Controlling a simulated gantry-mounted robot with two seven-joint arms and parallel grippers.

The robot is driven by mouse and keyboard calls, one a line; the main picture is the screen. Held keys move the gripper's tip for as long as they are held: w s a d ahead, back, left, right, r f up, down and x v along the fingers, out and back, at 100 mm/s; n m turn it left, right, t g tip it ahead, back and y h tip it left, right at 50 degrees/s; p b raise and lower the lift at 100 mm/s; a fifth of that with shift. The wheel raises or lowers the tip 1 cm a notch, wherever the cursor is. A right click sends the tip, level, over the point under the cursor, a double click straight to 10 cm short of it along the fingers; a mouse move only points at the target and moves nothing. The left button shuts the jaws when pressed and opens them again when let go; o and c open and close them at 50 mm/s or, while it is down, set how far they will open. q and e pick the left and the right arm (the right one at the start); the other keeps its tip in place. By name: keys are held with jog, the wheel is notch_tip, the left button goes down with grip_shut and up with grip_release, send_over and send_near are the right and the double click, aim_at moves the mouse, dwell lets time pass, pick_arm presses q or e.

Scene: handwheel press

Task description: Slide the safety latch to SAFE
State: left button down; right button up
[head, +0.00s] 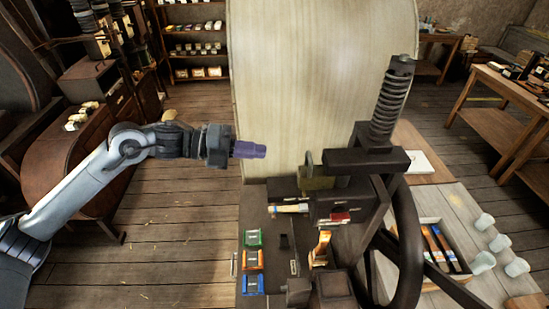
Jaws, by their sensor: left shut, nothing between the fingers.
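The dark handwheel press (372,160) stands right of centre, with a threaded screw (391,100) on top and a large black handwheel (408,240) at its right side. A small red part (340,217) shows on the front of the press, and a brass-coloured piece (320,248) stands below it. I cannot tell for sure which part is the safety latch, nor read any SAFE marking. My left gripper (264,151) has purple fingers, is shut and empty, and hangs in the air left of the press, apart from it. My right gripper is out of view.
A tray of coloured strips (440,247) and several pale cups (483,262) lie right of the handwheel. A tall pale panel (300,80) stands behind.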

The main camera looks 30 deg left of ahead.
pick_arm(q)
jog(key=shift+b+v, duration=0.5)
jog(key=shift+v, duration=1.5)
jog(key=shift+f, duration=0.1)
jog(key=s+d+f+n+g+h+p, duration=0.25)
jog(key=s+d+f+p, duration=0.2)
jog(key=d+f, duration=0.6)
jog(key=s+d+f+n+t+y+p, duration=0.3)
jog(key=s+d+f+n+t+p, duration=0.3)
jog(key=s+d+n, duration=0.5)
jog(key=s+a+f+n+g+y, duration=0.3)
jog(key=s+a+n+g+y, duration=0.1)
jog(key=s+a+n+y, duration=0.2)
jog(key=s+a+f+n+g+y, duration=0.3)
jog(key=s+a+f+n+y, duration=0.1)
jog(key=s+a+n+y, duration=0.2)
jog(key=shift+a+n+g+y+p, duration=0.4)
jog(key=shift+a+n, duration=0.3)
jog(key=shift+n, duration=0.45)
